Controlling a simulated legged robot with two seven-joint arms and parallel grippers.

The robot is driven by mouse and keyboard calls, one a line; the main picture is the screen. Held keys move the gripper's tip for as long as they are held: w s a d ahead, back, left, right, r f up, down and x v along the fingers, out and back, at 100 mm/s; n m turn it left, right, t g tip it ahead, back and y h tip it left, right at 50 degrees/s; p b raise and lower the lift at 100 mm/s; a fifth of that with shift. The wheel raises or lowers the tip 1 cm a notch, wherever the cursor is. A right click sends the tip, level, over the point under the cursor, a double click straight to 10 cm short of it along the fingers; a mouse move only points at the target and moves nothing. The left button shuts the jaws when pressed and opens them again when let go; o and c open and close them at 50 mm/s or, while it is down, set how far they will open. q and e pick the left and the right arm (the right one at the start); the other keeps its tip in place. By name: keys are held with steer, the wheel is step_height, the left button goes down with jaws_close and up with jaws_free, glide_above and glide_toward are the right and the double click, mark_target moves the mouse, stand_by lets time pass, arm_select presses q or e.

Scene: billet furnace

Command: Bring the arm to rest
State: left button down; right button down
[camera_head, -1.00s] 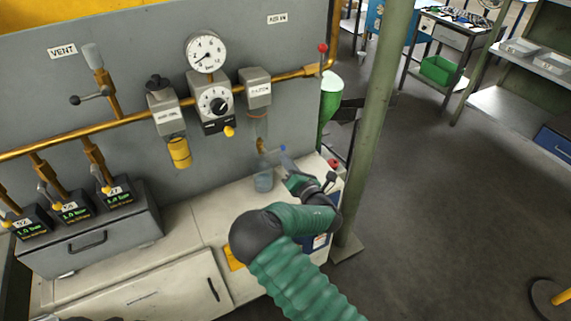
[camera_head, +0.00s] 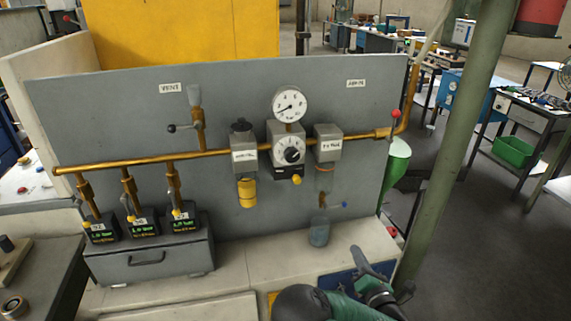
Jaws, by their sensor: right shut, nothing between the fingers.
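My right arm, with a green sleeve and dark joints, comes in at the bottom right of the head view. My right gripper (camera_head: 369,263) is dark, shut and empty, over the right end of the pale bench (camera_head: 265,254). It is below and right of a small cup (camera_head: 319,233) under the air unit and does not appear to touch it. My left gripper is not in view.
A grey panel (camera_head: 100,120) carries a brass pipe (camera_head: 105,165), a round gauge (camera_head: 289,104), a regulator (camera_head: 290,153) and a vent valve (camera_head: 196,125). Several small displays stand on a grey drawer box (camera_head: 150,262).

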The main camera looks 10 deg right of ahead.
steer(key=s+f+m+g+h+p, duration=0.35)
steer(key=s+m+g, duration=0.5)
steer(key=m, duration=1.05)
steer(key=s+a+r+m+g+y+p, duration=0.1)
steer(key=s+a+r+m+g+y, duration=0.1)
steer(key=s+a, duration=0.4)
steer(key=s+a+r+m+g+y+p, duration=0.2)
steer(key=s+a+r+m+g, duration=0.2)
steer(key=s, duration=0.5)
steer(key=a+m+g, duration=0.1)
steer(key=a+m, duration=0.1)
steer(key=shift+a+r+m, duration=0.15)
steer(key=shift+a+m, duration=0.05)
steer(key=shift+m, duration=0.1)
steer(key=shift+s+d, duration=0.15)
steer(key=shift+d, duration=0.15)
steer(key=shift+a, duration=0.2)
steer(key=shift+d, duration=0.1)
